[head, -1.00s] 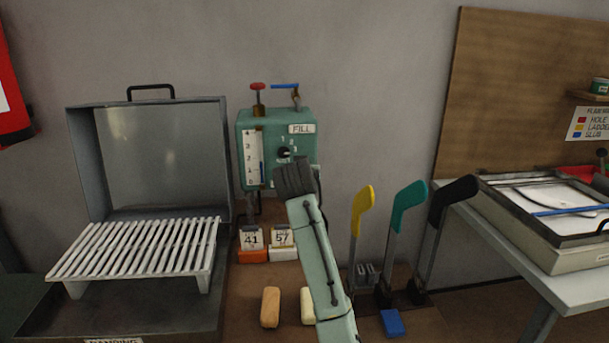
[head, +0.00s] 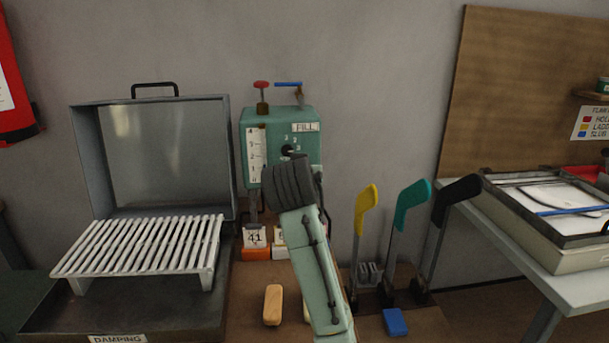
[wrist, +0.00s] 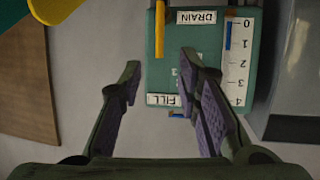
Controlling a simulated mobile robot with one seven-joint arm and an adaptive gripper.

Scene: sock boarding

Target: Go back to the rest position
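My gripper (wrist: 160,62) is open and empty, its two fingers spread apart in the wrist view. It points toward the green fill box (wrist: 210,70), which appears upside down there, with a FILL label, a DRAIN label and a numbered gauge. In the head view my arm rises in front of the same box (head: 310,145); the fingers are hidden behind the dark wrist. No contact between fingers and box is visible.
An open damping box (head: 160,150) with a white slatted rack (head: 140,245) stands left. Yellow (head: 367,197), teal (head: 410,203) and black (head: 455,197) upright forms stand right.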

